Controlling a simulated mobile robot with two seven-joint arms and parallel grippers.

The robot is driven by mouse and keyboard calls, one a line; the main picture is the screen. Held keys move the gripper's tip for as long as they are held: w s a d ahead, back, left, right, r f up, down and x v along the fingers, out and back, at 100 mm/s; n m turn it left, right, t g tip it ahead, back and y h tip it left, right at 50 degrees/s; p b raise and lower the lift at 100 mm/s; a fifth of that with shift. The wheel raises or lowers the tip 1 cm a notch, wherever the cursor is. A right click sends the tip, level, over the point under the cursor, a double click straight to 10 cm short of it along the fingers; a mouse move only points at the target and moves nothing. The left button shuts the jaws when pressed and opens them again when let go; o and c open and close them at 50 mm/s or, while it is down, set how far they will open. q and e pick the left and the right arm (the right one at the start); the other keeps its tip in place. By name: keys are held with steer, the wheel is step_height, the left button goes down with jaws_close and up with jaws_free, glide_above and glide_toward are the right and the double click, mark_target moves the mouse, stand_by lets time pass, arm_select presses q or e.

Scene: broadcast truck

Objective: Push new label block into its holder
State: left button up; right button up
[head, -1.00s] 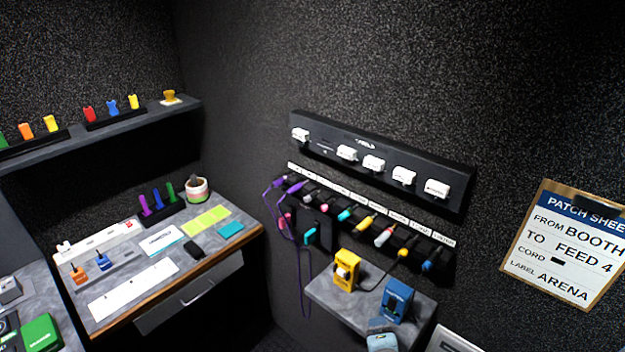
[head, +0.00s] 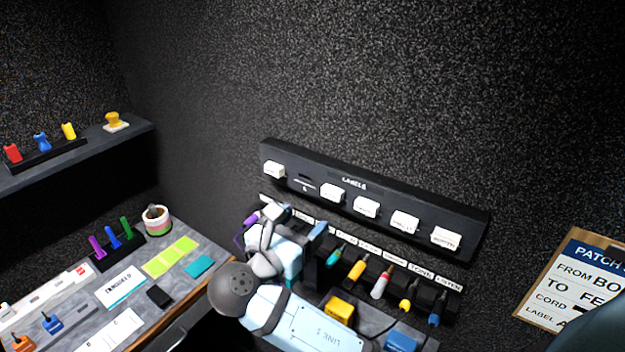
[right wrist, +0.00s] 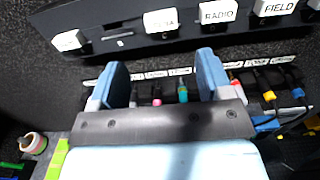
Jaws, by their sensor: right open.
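The black label rack (head: 355,184) on the wall holds several white blocks, including a left-hand block (head: 274,170), with a bare slot (head: 305,186) beside it. The RADIO block (right wrist: 218,11) and FIELD block (right wrist: 277,8) are readable in the right wrist view. A strip of white labels (head: 370,246) runs below the rack, above the jacks. My right gripper (head: 296,224) is in front of this strip; the right wrist view shows its fingers (right wrist: 162,78) apart with nothing held between them. The arm and fingers hide part of the strip, and I cannot tell which block is new.
Coloured plugs, including a yellow one (head: 356,270) and a white-red one (head: 381,284), stick out below the strip near my fingers. A yellow box (head: 340,308) stands below. The patch sheet (head: 575,280) hangs at right. A desk (head: 190,287) is at left.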

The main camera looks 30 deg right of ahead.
mark_target(330, 195)
steer(key=shift+s+r, duration=0.15)
steer(key=shift+s, duration=0.05)
steer(key=b+x, duration=0.4)
steer(key=x, duration=0.1)
steer(key=shift+f, duration=0.25)
steer(key=shift+w+d+r+p, duration=0.2)
steer(key=shift+w+d+p, duration=0.05)
steer(key=shift+d+p, duration=0.3)
steer(key=shift+w+d+r+p, duration=0.3)
steer(key=shift+d+p, duration=0.15)
steer(key=shift+p, duration=0.1)
steer(key=shift+w+d+f+p, duration=0.15)
steer(key=shift+d+p, duration=0.15)
steer(key=shift+d, duration=0.45)
steer(key=shift+w+f, duration=0.1)
steer(key=shift+w, duration=0.05)
